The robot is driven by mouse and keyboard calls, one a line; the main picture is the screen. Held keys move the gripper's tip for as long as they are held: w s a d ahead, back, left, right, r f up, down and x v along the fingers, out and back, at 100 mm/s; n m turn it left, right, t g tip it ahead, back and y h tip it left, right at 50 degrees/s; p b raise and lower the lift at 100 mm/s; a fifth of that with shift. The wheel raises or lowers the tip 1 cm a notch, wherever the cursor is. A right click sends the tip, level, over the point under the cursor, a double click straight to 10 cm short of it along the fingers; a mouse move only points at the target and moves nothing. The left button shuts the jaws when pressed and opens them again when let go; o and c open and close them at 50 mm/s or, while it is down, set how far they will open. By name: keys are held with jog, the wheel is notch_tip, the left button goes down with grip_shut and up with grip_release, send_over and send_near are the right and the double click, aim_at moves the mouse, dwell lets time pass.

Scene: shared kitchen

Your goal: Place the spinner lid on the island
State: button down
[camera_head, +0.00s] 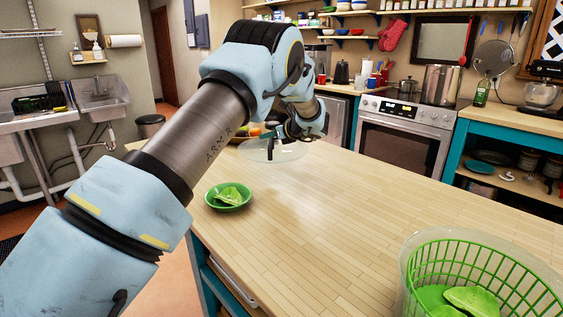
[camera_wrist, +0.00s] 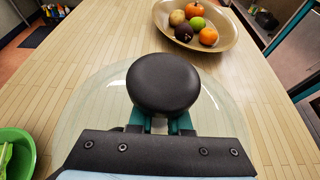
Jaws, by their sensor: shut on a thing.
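The spinner lid is a clear, round disc (camera_head: 262,153) with a black knob; it shows in the head view above the far part of the wooden island top (camera_head: 300,215). In the wrist view the lid (camera_wrist: 95,110) spreads below the black knob (camera_wrist: 163,84). My gripper (camera_wrist: 161,126) is shut on the lid, with its teal fingers just under the knob. In the head view my gripper (camera_head: 288,136) is partly hidden by my arm. The lid looks level and close to the island top; I cannot tell whether it touches.
A fruit bowl (camera_wrist: 224,46) is close beyond the lid. A green bowl (camera_head: 230,207) of leaves stands at the island's left edge. The clear spinner with its green basket (camera_head: 480,244) is at the near right. The middle of the island is clear.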

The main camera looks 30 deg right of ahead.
aim_at(289, 151)
jog(key=shift+f+p, duration=0.9)
jog(key=shift+f, duration=2.55)
jog(key=shift+f, duration=0.15)
jog(key=c, duration=0.9)
grip_release()
jog(key=shift+o, duration=0.2)
jog(key=shift+r, duration=0.2)
jog(key=shift+s+d, duration=0.15)
jog(key=shift+s, duration=0.2)
jog(key=b+v, duration=0.3)
jog(key=v, duration=0.8)
jog(key=shift+s, duration=0.15)
jog(key=shift+s+d, duration=0.1)
